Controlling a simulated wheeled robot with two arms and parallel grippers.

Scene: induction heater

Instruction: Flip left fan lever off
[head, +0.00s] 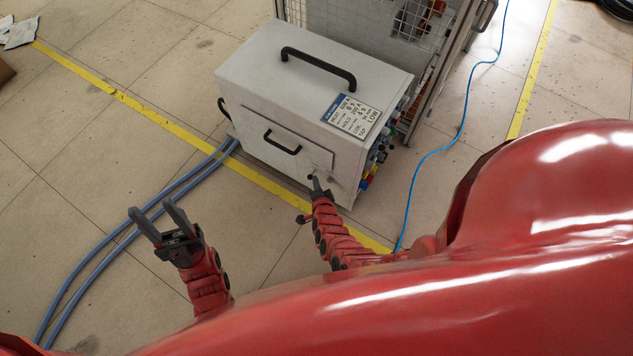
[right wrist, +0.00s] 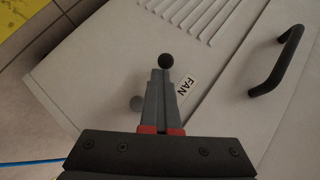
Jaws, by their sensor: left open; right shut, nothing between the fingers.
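The induction heater (head: 290,95) is a white box with a black handle on top and another on its front panel. In the right wrist view a lever with a black ball knob (right wrist: 165,60) stands by a "FAN" label (right wrist: 187,86) on the white panel. My right gripper (head: 316,180) is shut and empty at the panel's lower right. In the right wrist view its fingertips (right wrist: 161,72) lie right at the knob and hide the lever's stem; I cannot tell whether they touch. My left gripper (head: 151,222) is open and empty above the floor, left of the heater.
Blue-grey hoses (head: 130,232) run along the floor to the heater's left side. Colored connectors (head: 374,165) stick out of its right side. A wire-mesh frame (head: 425,25) stands behind, and a blue cable (head: 460,125) lies on the floor to the right.

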